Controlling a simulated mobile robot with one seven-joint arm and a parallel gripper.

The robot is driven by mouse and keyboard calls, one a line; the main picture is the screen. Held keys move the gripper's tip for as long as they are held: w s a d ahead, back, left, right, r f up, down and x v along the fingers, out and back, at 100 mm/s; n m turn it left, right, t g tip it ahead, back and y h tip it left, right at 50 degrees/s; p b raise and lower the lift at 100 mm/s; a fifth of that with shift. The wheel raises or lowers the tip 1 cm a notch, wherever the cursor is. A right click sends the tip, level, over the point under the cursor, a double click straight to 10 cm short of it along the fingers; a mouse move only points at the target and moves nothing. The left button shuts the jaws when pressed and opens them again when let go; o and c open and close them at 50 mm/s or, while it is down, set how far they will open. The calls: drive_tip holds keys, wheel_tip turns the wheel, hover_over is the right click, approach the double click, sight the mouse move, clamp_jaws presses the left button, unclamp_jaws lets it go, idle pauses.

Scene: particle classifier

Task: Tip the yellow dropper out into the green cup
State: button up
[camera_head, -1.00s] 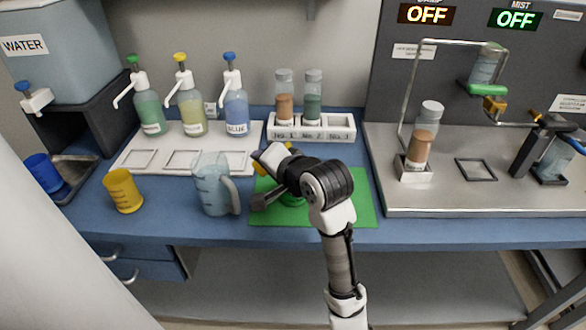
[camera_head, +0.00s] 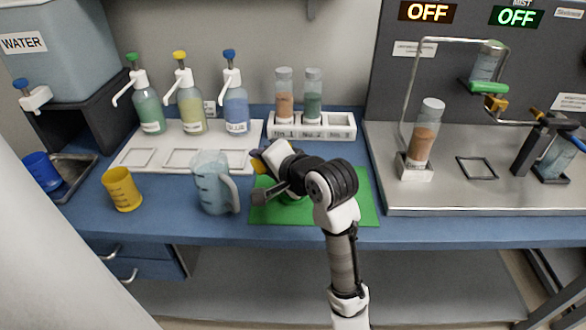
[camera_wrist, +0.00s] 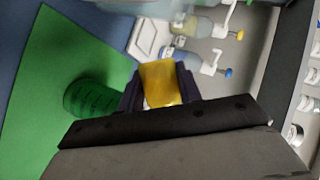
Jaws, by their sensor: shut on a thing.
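My gripper (camera_wrist: 160,88) is shut on the yellow dropper (camera_wrist: 162,82), which shows between the dark fingers in the wrist view. In the head view a bit of the yellow dropper (camera_head: 257,163) shows at the left end of my gripper. The green cup (camera_wrist: 92,98) stands on the green mat, to the left of the dropper and apart from it in the wrist view. In the head view the cup is mostly hidden behind my gripper and wrist. The dropper's contents cannot be made out.
The green mat (camera_head: 355,208) lies under my arm. A clear jug (camera_head: 212,190) stands just left of it, and a yellow cup (camera_head: 122,190) farther left. Pump bottles (camera_head: 192,112) stand behind. A metal platform (camera_head: 440,195) with a vial and frame is at the right.

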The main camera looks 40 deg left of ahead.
drive_tip(key=shift+f+m+b, duration=0.3)
drive_tip(key=shift+f+b, duration=0.4)
drive_tip(key=shift+b, duration=0.05)
drive_tip(key=shift+s, duration=0.1)
drive_tip(key=shift+r+g+y+p, duration=0.25)
drive_tip(key=shift+g+y+p, duration=0.05)
drive_tip(key=shift+p, duration=0.2)
drive_tip(key=shift+r+m+g+y+p, duration=0.6)
drive_tip(key=shift+r+m+y+p, duration=0.6)
drive_tip(key=shift+p, duration=2.15)
drive_tip(key=shift+w+d+r+m+g+y+p, duration=0.15)
drive_tip(key=shift+r+m+p, duration=0.15)
drive_tip(key=shift+m+p, duration=0.5)
drive_tip(key=shift+w+a+r+m+g+y+p, duration=0.1)
drive_tip(key=shift+r+m+y+p, duration=0.2)
drive_tip(key=shift+p, duration=0.85)
drive_tip(key=shift+w+d+r+m+g+y+p, duration=0.15)
drive_tip(key=shift+r+m+p, duration=0.15)
drive_tip(key=shift+m+p, duration=0.5)
idle(0.5)
